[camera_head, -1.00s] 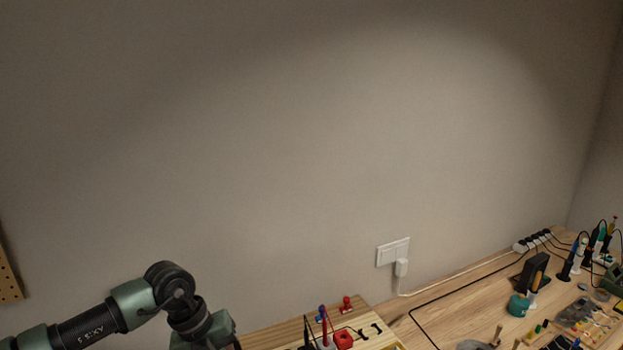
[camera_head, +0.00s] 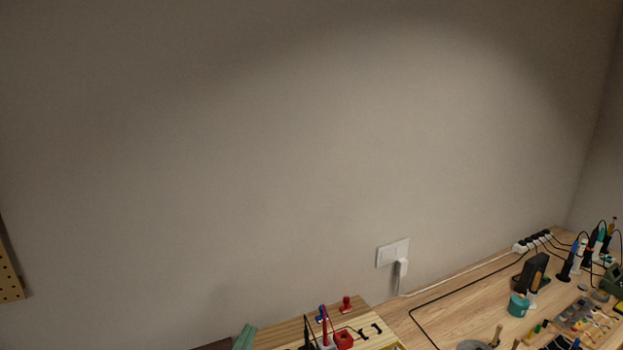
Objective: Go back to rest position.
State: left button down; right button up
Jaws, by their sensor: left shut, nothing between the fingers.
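The rest of my left arm is below the picture. My right gripper is not in view.
The wooden board (camera_head: 280,338) holds red and blue parts, including a red block (camera_head: 344,340). To the right, the workbench (camera_head: 460,303) carries a teal pot (camera_head: 518,306), a black stand (camera_head: 533,271) and several tools. A wall socket (camera_head: 393,252) has a plug in it.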

pick_arm(q)
jog(key=s+a+f+n+g+y, duration=0.2)
jog(key=s+a+f+g, duration=0.25)
jog(key=f, duration=0.25)
jog(key=s+a+f+n+g+y, duration=0.1)
jog(key=s+a+f+n+g, duration=0.15)
jog(key=s+f, duration=0.4)
jog(key=s+a+f+g, duration=0.1)
jog(key=s+f+g, duration=0.35)
jog(key=s, duration=0.35)
jog(key=s+a+f+g, duration=0.1)
jog(key=s+f+g, duration=0.2)
jog(key=s+f, duration=0.35)
notch_tip(320, 180, down, 28)
jog(key=s+b, duration=0.3)
jog(key=b, duration=0.3)
jog(key=s+a+f+g+b, duration=0.1)
jog(key=s+f+b, duration=0.1)
jog(key=s+f, duration=0.6)
jog(key=s+a+f+g+b, duration=0.1)
jog(key=s+f+b, duration=0.1)
jog(key=s+f, duration=0.7)
notch_tip(320, 180, down, 4)
jog(key=shift+a+f, duration=0.1)
jog(key=shift+a, duration=0.2)
